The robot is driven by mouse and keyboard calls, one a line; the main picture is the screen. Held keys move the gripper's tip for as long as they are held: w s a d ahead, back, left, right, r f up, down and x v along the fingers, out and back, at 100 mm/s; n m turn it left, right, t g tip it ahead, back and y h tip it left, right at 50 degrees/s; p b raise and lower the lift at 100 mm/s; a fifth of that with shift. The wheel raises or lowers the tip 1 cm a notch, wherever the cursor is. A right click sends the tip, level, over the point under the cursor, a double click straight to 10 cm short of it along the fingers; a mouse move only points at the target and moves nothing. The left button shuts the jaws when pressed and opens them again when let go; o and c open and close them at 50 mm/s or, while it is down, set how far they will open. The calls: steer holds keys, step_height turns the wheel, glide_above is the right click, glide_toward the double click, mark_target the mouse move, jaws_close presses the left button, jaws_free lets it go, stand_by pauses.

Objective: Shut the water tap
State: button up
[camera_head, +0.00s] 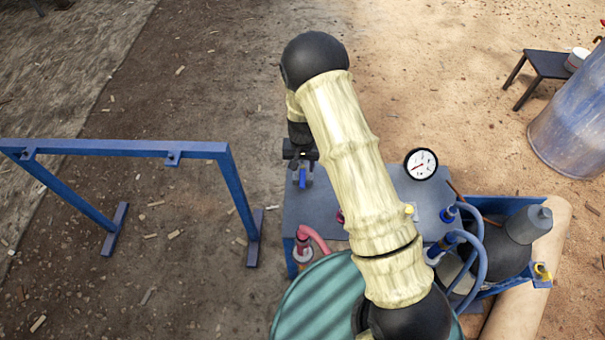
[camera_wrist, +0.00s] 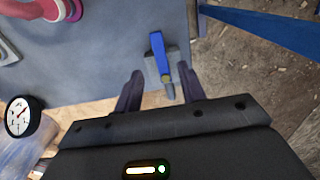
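The water tap has a blue lever handle (camera_wrist: 157,45) on a grey metal body (camera_wrist: 168,75), near the edge of a grey panel. In the head view the blue handle (camera_head: 302,180) shows at the panel's left end, just below my gripper (camera_head: 300,158). In the wrist view the two dark fingers of my gripper (camera_wrist: 160,68) are spread apart, one on each side of the tap. Gaps show between fingers and tap, and I see no clear contact. The gripper holds nothing. My arm covers the middle of the panel in the head view.
The grey panel (camera_head: 318,215) carries a pressure gauge (camera_head: 421,164), a red fitting with a pink hose (camera_head: 316,238) and blue hoses (camera_head: 474,240). A teal drum (camera_head: 305,305) stands in front. A blue metal frame (camera_head: 130,148) stands left, with bare ground between.

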mark_target(302, 179)
step_height(302, 179, down, 6)
steer(key=shift+r, duration=0.1)
jaws_close()
